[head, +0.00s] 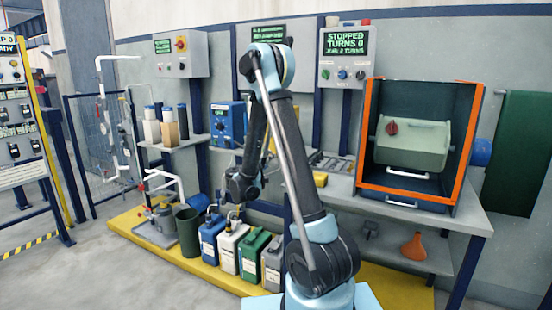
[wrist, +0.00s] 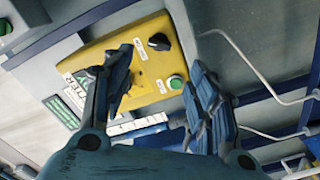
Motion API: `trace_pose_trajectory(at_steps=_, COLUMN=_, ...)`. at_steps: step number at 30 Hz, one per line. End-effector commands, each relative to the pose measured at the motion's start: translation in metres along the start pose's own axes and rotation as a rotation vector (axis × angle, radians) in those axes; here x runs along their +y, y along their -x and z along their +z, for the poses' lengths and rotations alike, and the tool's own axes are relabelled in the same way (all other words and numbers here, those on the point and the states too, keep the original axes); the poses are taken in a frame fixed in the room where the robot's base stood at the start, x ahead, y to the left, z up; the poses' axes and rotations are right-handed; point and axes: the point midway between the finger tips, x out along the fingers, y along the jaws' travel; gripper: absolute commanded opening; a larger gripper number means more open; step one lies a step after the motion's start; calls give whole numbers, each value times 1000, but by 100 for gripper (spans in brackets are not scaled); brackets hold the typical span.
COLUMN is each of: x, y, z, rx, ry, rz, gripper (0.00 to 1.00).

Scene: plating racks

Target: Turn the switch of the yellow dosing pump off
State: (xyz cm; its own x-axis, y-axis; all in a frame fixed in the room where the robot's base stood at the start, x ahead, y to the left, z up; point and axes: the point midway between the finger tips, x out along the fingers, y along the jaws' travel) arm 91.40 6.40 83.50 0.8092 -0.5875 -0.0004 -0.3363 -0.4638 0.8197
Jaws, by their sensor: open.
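The yellow dosing pump (wrist: 150,95) fills the middle of the wrist view, tilted in the picture. Its face carries a black round knob (wrist: 159,41), a green round button (wrist: 175,83) and a partly hidden label or display at the left. I cannot tell which way the knob points. My gripper (wrist: 160,85) is open and empty, its two dark blue fingers in front of the pump face. The green button shows between the fingers, and the knob lies beyond them. In the head view my gripper (head: 241,186) hangs left of my arm, which hides most of the pump.
A blue pump box (head: 228,122) stands on the shelf left of my arm. Several canisters (head: 230,249) stand on the yellow platform below. An orange-edged cabinet (head: 367,150) is at the right. Pale tubes (wrist: 240,50) run right of the pump in the wrist view.

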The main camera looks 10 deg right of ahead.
Motion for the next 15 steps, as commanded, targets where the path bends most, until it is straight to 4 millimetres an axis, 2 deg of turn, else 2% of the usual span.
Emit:
trace_pose_trajectory(at_steps=9, x=0, y=-57, z=1, rx=-2, ry=0, rz=1, gripper=53)
trace_pose_trajectory(at_steps=15, x=0, y=-84, z=1, rx=-2, ry=0, rz=1, gripper=53)
